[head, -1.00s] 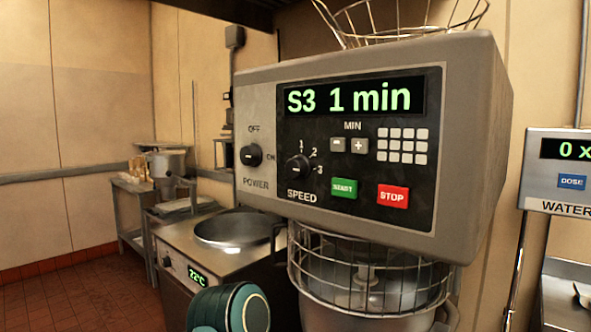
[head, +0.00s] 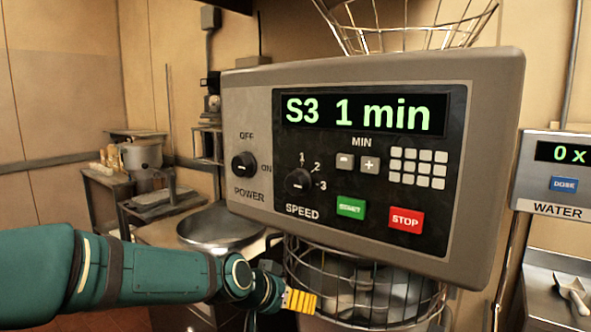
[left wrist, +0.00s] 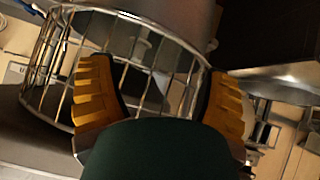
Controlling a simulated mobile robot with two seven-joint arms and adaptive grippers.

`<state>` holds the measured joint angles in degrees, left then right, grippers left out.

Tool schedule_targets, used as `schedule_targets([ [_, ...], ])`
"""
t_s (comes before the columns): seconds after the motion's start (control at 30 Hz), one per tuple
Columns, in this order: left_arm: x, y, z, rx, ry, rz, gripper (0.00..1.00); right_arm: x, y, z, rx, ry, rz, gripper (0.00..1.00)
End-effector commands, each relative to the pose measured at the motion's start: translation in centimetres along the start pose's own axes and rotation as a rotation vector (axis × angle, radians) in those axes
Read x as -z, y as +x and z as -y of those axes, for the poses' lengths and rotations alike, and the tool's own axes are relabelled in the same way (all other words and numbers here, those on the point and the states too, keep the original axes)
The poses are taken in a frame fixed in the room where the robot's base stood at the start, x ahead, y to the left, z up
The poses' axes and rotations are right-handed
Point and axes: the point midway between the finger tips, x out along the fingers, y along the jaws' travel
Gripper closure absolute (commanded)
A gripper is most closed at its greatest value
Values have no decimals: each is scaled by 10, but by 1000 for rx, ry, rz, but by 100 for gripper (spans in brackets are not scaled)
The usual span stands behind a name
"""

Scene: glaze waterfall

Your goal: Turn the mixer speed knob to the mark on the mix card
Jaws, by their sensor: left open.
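The mixer's speed knob (head: 298,182) is a round black knob with a small white mark, below the 1, 2 and 3 on the control panel (head: 455,150). Which number it points to is hard to tell. The green display (head: 360,113) reads "S3 1 min". No mix card can be made out. My left gripper (head: 301,301), with yellow fingers, is below the panel, near the wire bowl guard (head: 375,290) and apart from the knob. In the left wrist view, its fingers are spread (left wrist: 160,90) with the guard (left wrist: 65,105) beyond them. The right gripper is not in view.
The power knob (head: 244,167) is left of the speed knob. The green start button (head: 351,207) and red stop button (head: 406,220) are at the lower right. A water unit (head: 560,172) hangs at right. A steel pan (head: 220,225) sits on a counter behind my arm.

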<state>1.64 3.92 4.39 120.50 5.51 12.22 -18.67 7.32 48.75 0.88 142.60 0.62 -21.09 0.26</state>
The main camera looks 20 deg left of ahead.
Motion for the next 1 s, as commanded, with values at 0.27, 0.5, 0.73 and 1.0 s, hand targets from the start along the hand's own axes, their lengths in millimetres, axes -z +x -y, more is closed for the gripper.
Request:
schedule_targets([
  [0.27,127,-189,-28,8,171,-258,23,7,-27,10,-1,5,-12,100],
  [0.5,149,-253,-39,12,230,-334,23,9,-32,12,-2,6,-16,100],
  [0.73,157,-232,-41,10,234,-333,23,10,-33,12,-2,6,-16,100],
  [1.0,175,-182,-42,11,233,-332,23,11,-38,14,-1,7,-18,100],
])
